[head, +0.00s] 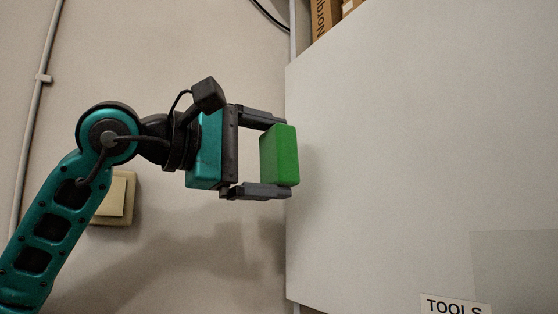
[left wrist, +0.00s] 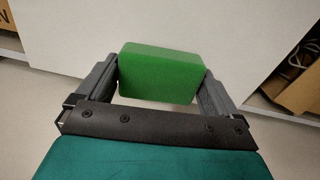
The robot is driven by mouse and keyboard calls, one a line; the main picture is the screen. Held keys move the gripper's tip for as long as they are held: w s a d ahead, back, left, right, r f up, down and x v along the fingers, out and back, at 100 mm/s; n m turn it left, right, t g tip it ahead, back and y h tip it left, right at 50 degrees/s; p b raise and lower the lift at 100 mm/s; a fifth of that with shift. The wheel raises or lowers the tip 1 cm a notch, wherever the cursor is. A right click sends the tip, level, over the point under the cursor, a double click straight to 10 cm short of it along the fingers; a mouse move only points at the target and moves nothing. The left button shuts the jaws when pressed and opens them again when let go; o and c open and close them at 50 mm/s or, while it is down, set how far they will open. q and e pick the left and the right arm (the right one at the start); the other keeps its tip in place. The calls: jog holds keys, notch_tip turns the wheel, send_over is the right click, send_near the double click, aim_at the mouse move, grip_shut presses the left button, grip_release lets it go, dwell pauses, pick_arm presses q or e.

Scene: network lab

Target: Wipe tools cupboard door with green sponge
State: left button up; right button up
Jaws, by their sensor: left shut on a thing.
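The green sponge (head: 280,155) is a block held between the two fingers of my left gripper (head: 264,156), which is shut on it. The sponge also shows in the left wrist view (left wrist: 160,72), between the fingertips. The tools cupboard door (head: 420,140) is a flat pale panel filling the right of the head view, with a "TOOLS" label (head: 455,305) at its bottom edge. The sponge is at the door's left edge in the head view. I cannot tell whether it touches the door. My right gripper is not in view.
A cardboard box (head: 325,16) shows above the door's upper left corner. A wall switch (head: 115,197) and a grey conduit (head: 33,120) are on the wall at left. In the left wrist view, a brown box (left wrist: 300,85) stands in an open shelf space at right.

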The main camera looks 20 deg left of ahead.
pick_arm(q)
jog(key=shift+v, duration=1.45)
